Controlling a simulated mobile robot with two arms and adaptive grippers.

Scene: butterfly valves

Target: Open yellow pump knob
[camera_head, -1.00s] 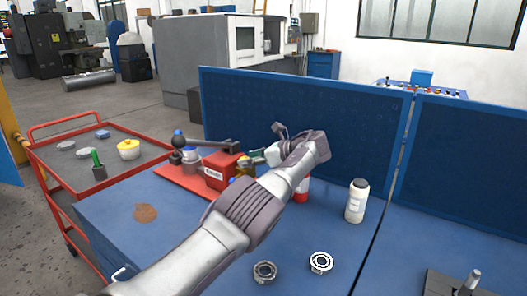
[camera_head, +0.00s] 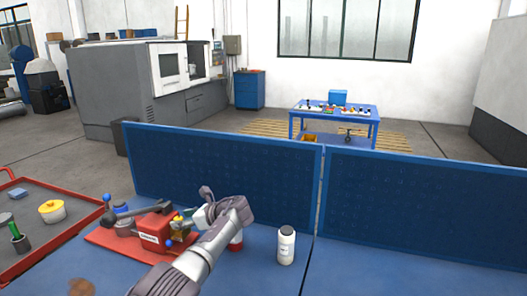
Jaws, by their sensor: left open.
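A red pump (camera_head: 153,232) with a dark lever arm sits on a red base plate at the left of the blue table. A small yellow part, likely the pump knob (camera_head: 181,229), shows at the pump's right side, close to my arm; its details are too small to tell. My left gripper (camera_head: 202,208) is above and to the right of the pump, open, with its fingers toward the left. It looks apart from the knob, though the depth is hard to judge. My left arm covers the table in front. My right gripper is out of view.
A white bottle (camera_head: 286,245) stands right of my left arm, and a red container (camera_head: 236,241) is partly behind the arm. Blue panels (camera_head: 225,172) line the table's back.

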